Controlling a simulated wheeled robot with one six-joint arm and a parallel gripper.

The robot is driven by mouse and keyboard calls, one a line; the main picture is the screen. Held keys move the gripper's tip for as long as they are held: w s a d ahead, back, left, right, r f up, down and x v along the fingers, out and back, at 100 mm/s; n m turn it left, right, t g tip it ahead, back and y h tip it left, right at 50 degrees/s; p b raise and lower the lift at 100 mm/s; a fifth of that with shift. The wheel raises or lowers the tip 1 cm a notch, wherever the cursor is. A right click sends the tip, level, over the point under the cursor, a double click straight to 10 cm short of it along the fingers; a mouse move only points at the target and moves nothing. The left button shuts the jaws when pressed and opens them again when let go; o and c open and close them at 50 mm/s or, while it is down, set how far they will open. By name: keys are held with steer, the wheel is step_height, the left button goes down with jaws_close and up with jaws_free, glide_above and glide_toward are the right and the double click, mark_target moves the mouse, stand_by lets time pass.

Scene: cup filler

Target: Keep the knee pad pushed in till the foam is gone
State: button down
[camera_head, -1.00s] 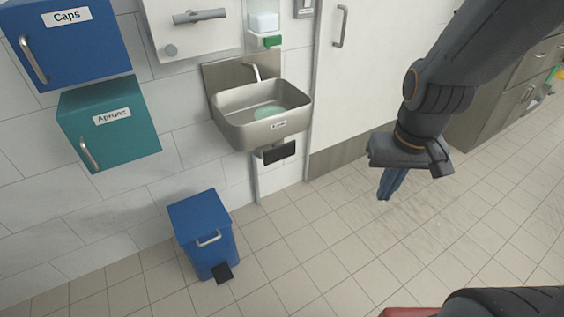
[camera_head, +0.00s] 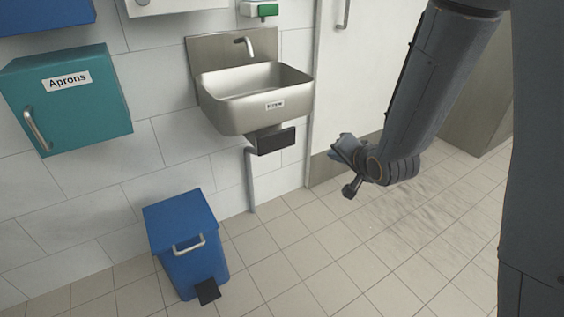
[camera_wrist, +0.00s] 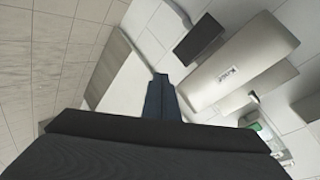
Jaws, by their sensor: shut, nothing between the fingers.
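The steel sink (camera_head: 228,118) is on the wall in the head view, with a spout (camera_head: 245,45) above it. The visible inside of its basin is plain grey, and I see no foam there. The black knee pad (camera_head: 277,140) sticks out below the basin. In the wrist view the pad (camera_wrist: 200,40) is beside the sink (camera_wrist: 235,75). My gripper (camera_head: 343,148) is to the right of the pad and apart from it. In the wrist view my gripper (camera_wrist: 160,80) has its blue-grey fingers shut with nothing between them.
A blue bin (camera_head: 180,228) with a black pedal (camera_head: 208,291) stands on the floor left of the sink. A teal Aprons box (camera_head: 85,110) is on the wall. A white door (camera_head: 350,80) is to the right. The tiled floor (camera_head: 300,270) in front is clear.

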mark_target(277, 143)
steer(key=w+a+f+m+t+y+b, duration=0.3)
steer(key=a+f+y+b, duration=0.3)
steer(key=b, duration=0.5)
step_height(277, 143, down, 3)
steer(key=shift+w+a+f+m+t+b, duration=0.15)
steer(key=shift+w+a+m+t+b, duration=0.25)
steer(key=shift+w+a+m, duration=0.45)
steer(key=shift+s+a, duration=0.1)
steer(key=shift+a, duration=0.05)
steer(key=b+x, duration=0.2)
steer(key=x, duration=1.2)
steer(key=shift+s+a+b, duration=0.15)
steer(key=shift+b, duration=0.15)
